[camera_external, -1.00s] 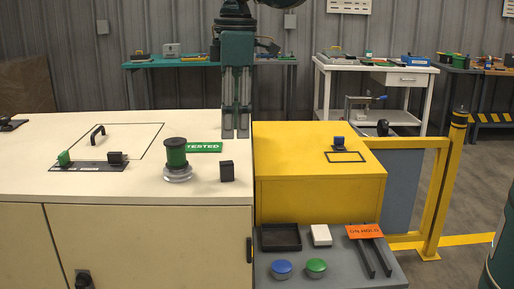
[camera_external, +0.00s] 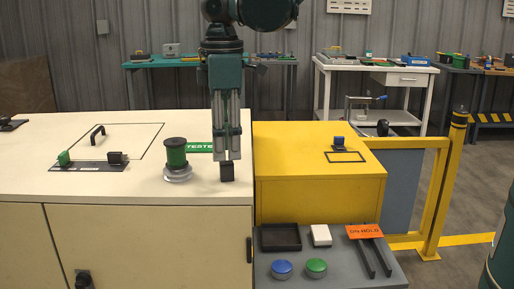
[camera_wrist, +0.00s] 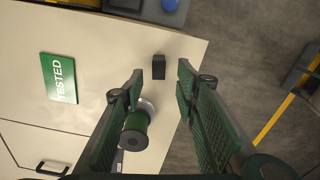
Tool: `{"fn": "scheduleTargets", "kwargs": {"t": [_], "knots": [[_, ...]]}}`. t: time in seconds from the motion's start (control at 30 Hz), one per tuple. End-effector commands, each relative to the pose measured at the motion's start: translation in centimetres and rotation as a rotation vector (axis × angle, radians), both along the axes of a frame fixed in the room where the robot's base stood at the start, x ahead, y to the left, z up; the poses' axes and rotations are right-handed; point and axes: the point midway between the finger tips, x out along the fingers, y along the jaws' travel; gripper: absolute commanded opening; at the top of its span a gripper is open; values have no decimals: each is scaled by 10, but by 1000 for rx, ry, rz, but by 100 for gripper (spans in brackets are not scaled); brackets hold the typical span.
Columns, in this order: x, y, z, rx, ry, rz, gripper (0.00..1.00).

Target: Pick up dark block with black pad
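A small dark block (camera_external: 227,173) stands upright on the cream cabinet top near its front right edge. It also shows in the wrist view (camera_wrist: 158,67), ahead of and between the fingertips. My gripper (camera_external: 226,157) points down just above or behind the block; the external view does not settle the height gap. In the wrist view its two fingers (camera_wrist: 160,77) are apart with nothing between them. Another dark block (camera_external: 115,157) sits with a green block (camera_external: 64,158) on a black plate (camera_external: 90,167) at the left. No black pad can be made out on the block.
A green spool on a clear base (camera_external: 176,160) stands left of my gripper. A green TESTED sign (camera_external: 199,147) lies behind. A yellow box (camera_external: 310,190) adjoins at the right. A grey shelf holds a black tray (camera_external: 281,238), buttons and an orange sign (camera_external: 364,231).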

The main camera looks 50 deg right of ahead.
Motion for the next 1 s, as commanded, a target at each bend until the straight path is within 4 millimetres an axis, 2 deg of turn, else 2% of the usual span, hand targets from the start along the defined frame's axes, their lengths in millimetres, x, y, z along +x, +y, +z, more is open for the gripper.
{"fn": "scheduleTargets", "kwargs": {"t": [0.13,0.63,1.0], "knots": [[0,0,-8,0,0,0,30],[0,-1,-14,0,0,0,30],[1,-3,-47,0,0,0,30]]}}
